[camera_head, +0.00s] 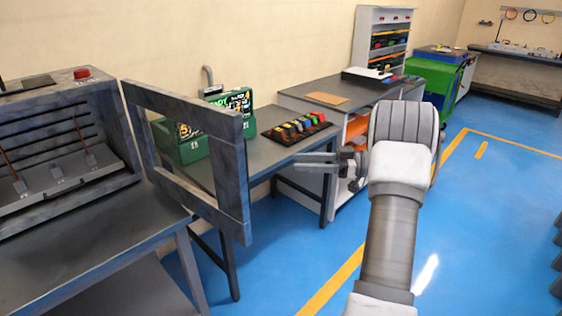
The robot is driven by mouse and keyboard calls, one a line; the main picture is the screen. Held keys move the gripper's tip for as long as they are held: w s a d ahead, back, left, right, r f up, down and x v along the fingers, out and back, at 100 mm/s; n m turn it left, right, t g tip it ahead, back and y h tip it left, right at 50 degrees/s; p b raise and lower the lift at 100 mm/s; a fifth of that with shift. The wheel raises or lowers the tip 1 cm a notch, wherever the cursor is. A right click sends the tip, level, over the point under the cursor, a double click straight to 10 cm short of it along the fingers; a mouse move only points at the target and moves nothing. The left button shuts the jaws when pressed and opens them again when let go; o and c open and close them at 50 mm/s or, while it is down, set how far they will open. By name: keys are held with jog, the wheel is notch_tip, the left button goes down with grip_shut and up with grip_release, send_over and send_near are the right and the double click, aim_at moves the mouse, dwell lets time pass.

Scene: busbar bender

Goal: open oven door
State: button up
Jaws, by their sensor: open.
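The oven (70,150) is a dark grey box at the left, on a grey table. Its front is uncovered and the slatted interior shows, with several thin rods inside. The oven door (235,165) is a grey frame with a see-through middle. It stands swung well out from the oven's right side, over the table edge. My gripper (300,162) is to the right of the door, with its fingers pointing left and a gap between them. It looks empty and apart from the door's outer edge. The view does not show a handle clearly.
A red button (82,73) sits on top of the oven. Behind the door, a second table (262,150) holds green boxes (185,143) and a tray of coloured pieces (297,128). A shelf unit (380,45) stands behind. Blue floor (470,230) is clear at the right.

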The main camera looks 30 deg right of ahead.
jog(key=shift+v, duration=1.1)
